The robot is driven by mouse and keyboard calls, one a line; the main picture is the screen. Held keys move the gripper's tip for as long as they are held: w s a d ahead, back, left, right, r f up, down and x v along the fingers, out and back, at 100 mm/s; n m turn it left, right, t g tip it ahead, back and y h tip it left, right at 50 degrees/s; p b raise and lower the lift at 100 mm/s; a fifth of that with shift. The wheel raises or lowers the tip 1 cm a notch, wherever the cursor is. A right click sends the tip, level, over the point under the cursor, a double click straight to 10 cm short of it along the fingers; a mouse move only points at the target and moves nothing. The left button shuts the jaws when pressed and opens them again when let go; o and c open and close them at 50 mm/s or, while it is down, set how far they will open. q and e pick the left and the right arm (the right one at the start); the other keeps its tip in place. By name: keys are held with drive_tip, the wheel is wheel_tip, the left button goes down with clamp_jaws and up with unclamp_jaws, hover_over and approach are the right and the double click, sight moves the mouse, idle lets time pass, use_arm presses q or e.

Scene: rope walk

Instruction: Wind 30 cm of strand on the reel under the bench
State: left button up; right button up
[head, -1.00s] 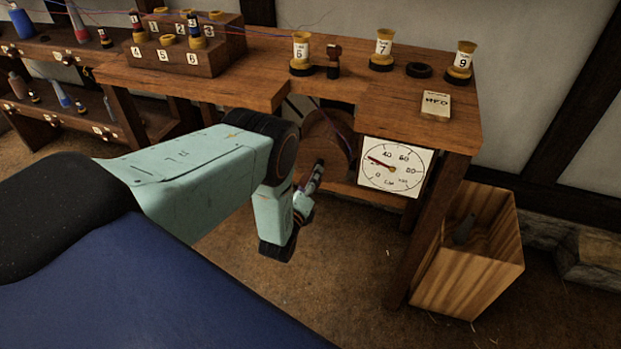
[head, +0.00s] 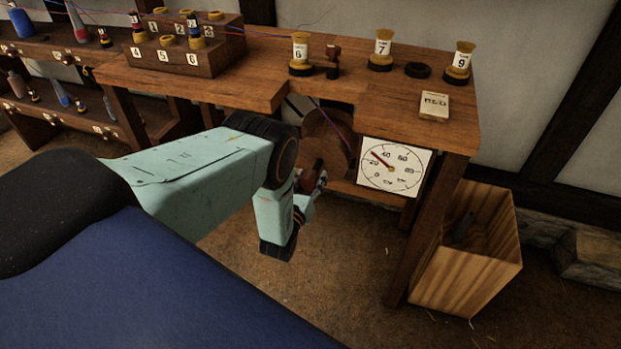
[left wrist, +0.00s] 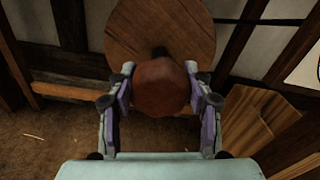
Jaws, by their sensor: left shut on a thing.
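The reel (head: 325,143) is a round wooden disc under the bench top, partly hidden behind my left arm. In the left wrist view the disc (left wrist: 175,22) has a dark stub at its middle, with a red-brown knob (left wrist: 160,87) in front. My left gripper (head: 314,181) is shut on this knob, with a finger on each side of it in the left wrist view (left wrist: 160,80). A purple strand (head: 336,127) runs down to the reel. The white dial (head: 412,166) has its needle pointing up and left; its figures are hard to read. My right gripper is not in view.
A bench leg (head: 428,225) and a wooden bin (head: 468,270) stand at right. The floor before the bench is clear.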

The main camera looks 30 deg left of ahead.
use_arm(q)
drive_tip(key=shift+a+r+m, duration=0.1)
drive_tip(key=shift+m, duration=0.2)
idle(0.4)
drive_tip(key=o, duration=1.2)
drive_tip(key=v, duration=1.2)
drive_tip(key=shift+w, duration=0.1)
